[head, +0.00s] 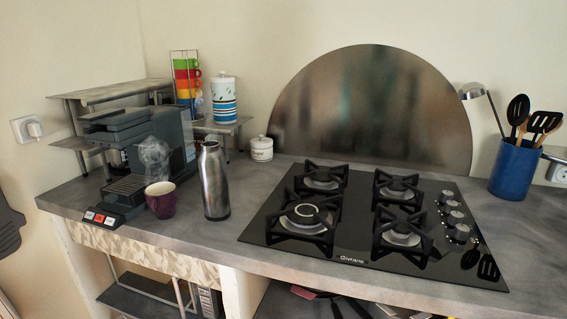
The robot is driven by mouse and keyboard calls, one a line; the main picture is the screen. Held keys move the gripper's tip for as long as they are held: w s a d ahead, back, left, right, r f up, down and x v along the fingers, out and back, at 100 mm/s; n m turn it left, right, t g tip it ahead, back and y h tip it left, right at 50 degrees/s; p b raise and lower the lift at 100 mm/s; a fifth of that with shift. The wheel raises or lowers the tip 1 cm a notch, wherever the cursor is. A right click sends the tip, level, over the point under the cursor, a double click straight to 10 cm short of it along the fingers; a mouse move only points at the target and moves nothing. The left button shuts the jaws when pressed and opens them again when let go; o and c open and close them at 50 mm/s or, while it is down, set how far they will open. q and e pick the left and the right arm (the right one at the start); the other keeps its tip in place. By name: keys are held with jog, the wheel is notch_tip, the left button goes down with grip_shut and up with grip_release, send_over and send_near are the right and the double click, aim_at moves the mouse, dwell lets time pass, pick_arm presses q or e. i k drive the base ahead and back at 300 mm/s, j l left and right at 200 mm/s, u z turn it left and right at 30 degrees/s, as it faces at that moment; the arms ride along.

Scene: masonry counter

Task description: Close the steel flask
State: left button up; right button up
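The steel flask (214,182) stands upright on the grey counter, left of the hob and just right of a purple mug. Its narrow neck and top point up; the top is too small to tell whether it is open or capped. I see no separate lid that I can make out on the counter. Neither of my grippers can be made out in the head view.
The purple mug (161,200) and coffee machine (135,150) stand left of the flask. A gas hob (345,255) lies to its right, a white sugar jar (262,149) behind. Counter between flask and hob is clear. A dark shape (9,228) shows at the left edge.

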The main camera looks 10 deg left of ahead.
aim_at(214, 175)
jog(key=k+j+u, duration=0.2)
jog(key=j, duration=0.5)
jog(key=j+u, duration=0.15)
jog(key=j, duration=0.55)
jog(key=i+j+z, duration=0.1)
jog(key=j+z, duration=0.2)
jog(key=z, duration=0.2)
